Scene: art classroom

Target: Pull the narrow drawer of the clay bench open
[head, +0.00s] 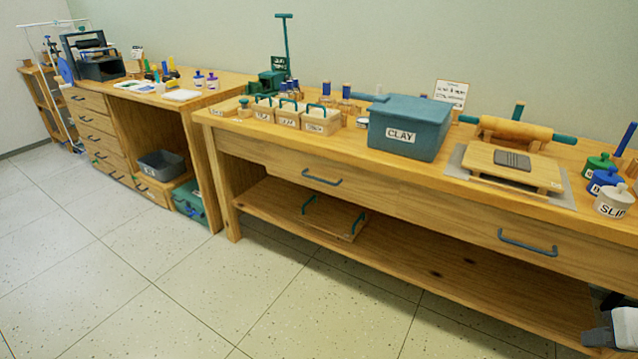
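The clay bench (285,150) is a long wooden bench running from the middle to the right edge of the head view. Its front has two drawers side by side under the top, both closed flush. The left drawer (268,160) has a dark blue-grey bar handle (321,177) and looks the narrower. The right drawer (450,215) has a similar handle (527,243) and runs towards the right edge. A white and dark part of my arm shows at the lower right corner, cut off and apart from both handles. I cannot make out its fingertips.
A teal clay box (408,128), a rolling pin (513,129), small bins and labelled jars stand on the benchtop. A handled board (333,218) lies on the low shelf. Another wooden bench (212,98) stands at left. The tiled floor (200,300) in front is clear.

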